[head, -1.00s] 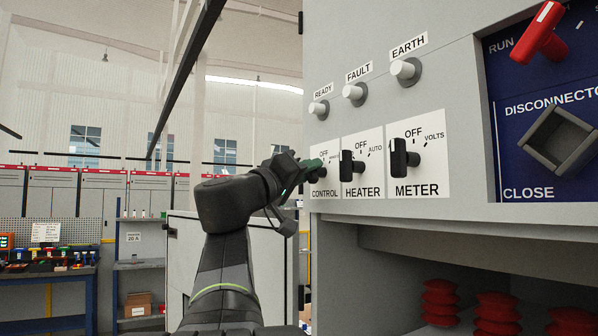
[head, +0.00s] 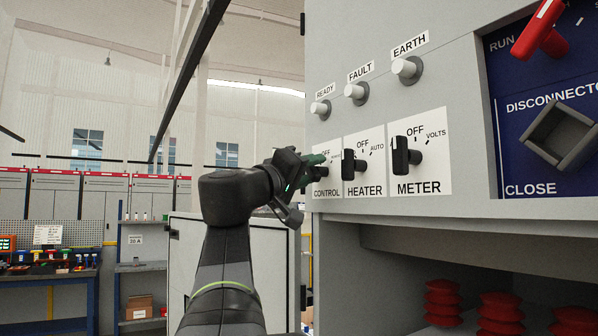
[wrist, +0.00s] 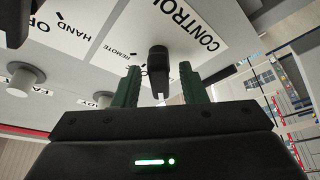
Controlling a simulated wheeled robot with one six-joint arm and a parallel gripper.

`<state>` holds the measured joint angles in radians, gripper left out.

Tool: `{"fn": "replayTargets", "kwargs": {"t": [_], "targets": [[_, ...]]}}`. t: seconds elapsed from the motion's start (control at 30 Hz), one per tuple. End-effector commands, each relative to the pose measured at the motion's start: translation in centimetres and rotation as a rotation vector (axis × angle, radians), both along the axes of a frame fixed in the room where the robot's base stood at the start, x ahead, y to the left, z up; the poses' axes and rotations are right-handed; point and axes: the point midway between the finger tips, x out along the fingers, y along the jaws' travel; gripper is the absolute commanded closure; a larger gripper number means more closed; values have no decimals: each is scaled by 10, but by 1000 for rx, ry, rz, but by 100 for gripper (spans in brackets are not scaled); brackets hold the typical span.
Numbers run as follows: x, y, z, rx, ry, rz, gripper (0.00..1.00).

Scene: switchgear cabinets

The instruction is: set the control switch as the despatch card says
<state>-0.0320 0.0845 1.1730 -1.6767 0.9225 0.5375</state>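The control switch (wrist: 158,68) is a black knob on a white plate lettered CONTROL and REMOTE. In the head view the CONTROL plate (head: 326,191) is partly hidden behind my gripper (head: 318,165). In the wrist view my gripper (wrist: 161,88) has its two green fingers apart, one on each side of the knob. Gaps show between the fingers and the knob, so it is not gripped. I cannot tell which mark the knob points to. No despatch card can be read in these views.
To the right are the HEATER switch (head: 352,165) and METER switch (head: 405,157). White READY (head: 320,108), FAULT (head: 356,91) and EARTH (head: 407,69) lamps or buttons sit above. A blue disconnector panel (head: 545,190) with a red handle (head: 541,32) is far right.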

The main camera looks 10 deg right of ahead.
Motion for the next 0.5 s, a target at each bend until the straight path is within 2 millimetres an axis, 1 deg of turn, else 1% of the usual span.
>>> {"fn": "replayTargets", "kwargs": {"t": [0.17, 0.27, 0.37, 0.5], "targets": [[0, 1, 0, 0, 0, 0, 62], [-3, 5, -2, 0, -1, 2, 62], [-9, 13, -6, 0, 0, 4, 62], [-23, 33, -13, -1, -2, 6, 62]]}}
